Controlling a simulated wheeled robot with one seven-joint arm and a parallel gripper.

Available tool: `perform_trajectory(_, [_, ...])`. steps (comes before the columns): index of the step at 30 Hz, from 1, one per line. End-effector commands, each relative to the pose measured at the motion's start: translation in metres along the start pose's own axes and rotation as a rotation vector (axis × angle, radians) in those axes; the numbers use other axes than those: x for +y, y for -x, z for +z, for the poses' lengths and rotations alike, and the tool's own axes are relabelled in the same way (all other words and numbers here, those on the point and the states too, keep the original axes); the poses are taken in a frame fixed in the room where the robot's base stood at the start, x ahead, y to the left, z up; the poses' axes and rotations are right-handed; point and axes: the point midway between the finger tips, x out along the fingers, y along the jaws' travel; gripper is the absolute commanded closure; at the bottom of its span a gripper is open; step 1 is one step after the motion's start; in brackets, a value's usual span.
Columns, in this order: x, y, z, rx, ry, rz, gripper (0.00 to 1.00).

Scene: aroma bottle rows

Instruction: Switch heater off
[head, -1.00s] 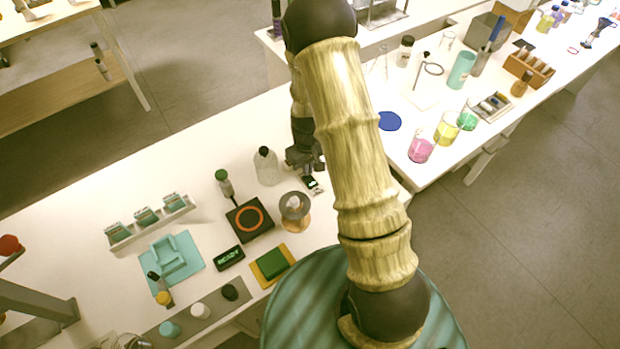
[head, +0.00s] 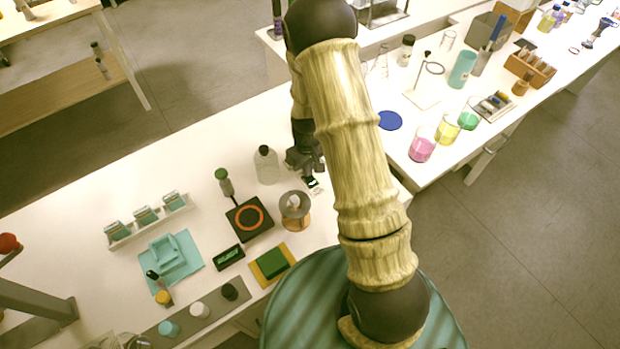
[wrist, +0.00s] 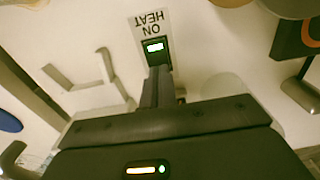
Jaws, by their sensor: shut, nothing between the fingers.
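The heater is a black plate (head: 249,219) with an orange ring, on the white bench; its corner shows at the upper right of the wrist view (wrist: 292,45). The heat switch (head: 311,183) is a small dark block with a green light. In the wrist view the switch (wrist: 155,47) shows its light lit, beside a label reading "HEAT ON". My gripper (wrist: 158,75) is shut and empty, its fingertips at the switch's near edge. I cannot tell whether they touch it. In the head view my gripper (head: 313,172) is just above the switch, partly hiding it.
The bench is clear toward the upper left.

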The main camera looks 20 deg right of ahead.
Motion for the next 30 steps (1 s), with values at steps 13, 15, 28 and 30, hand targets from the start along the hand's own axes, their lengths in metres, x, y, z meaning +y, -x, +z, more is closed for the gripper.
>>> perform_trajectory(13, [0.000,-0.006,0.000,0.000,0.001,0.000,1.00])
perform_trajectory(15, [-0.001,-0.007,0.000,0.000,0.001,0.000,1.00])
perform_trajectory(28, [-0.001,-0.012,0.000,0.000,0.002,0.000,1.00])
perform_trajectory(30, [-0.001,-0.013,0.000,0.000,0.002,0.000,1.00])
